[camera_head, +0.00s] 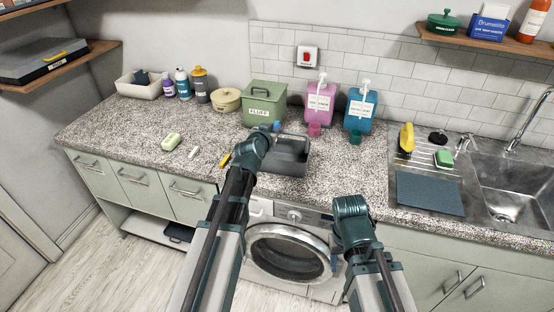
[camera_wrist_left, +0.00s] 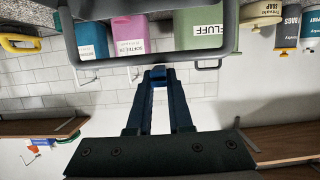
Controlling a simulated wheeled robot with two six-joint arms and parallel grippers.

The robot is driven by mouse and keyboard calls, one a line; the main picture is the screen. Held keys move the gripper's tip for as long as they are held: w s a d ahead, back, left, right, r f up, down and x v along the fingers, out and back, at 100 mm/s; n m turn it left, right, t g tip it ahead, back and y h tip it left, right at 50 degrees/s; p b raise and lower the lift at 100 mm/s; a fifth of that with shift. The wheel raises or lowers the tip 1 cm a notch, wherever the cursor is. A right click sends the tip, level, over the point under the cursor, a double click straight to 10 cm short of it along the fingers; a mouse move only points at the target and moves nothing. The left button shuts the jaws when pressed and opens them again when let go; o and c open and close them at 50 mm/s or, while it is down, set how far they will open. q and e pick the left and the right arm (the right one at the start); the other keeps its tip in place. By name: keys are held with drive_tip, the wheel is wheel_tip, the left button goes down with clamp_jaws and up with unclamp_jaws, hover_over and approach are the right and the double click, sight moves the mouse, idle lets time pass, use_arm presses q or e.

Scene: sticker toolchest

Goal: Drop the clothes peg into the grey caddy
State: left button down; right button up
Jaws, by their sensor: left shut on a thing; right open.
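The grey caddy (camera_head: 291,160) stands on the speckled counter near its front edge. Its dark grey frame (camera_wrist_left: 205,64) also crosses the top of the upside-down left wrist view. My left gripper (camera_head: 271,131) is over the caddy's left back part, its fingers largely hidden by my wrist. In the left wrist view its fingers (camera_wrist_left: 158,82) are shut on a small blue thing (camera_wrist_left: 158,72), which looks like the clothes peg. The blue thing also shows in the head view (camera_head: 277,126). My right gripper (camera_head: 345,235) is open in front of the counter, its fingers mostly hidden.
Behind the caddy are a green bin (camera_head: 263,103), a pink dispenser (camera_head: 319,103) and a blue dispenser (camera_head: 360,109). A yellow item (camera_head: 225,160), a white item (camera_head: 194,153) and a soap bar (camera_head: 171,142) lie left. A sink (camera_head: 512,190) is right.

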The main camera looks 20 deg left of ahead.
use_arm(q)
drive_tip(key=c, duration=0.8)
unclamp_jaws()
drive_tip(key=shift+o, duration=0.2)
use_arm(e)
drive_tip(key=shift+r, duration=0.1)
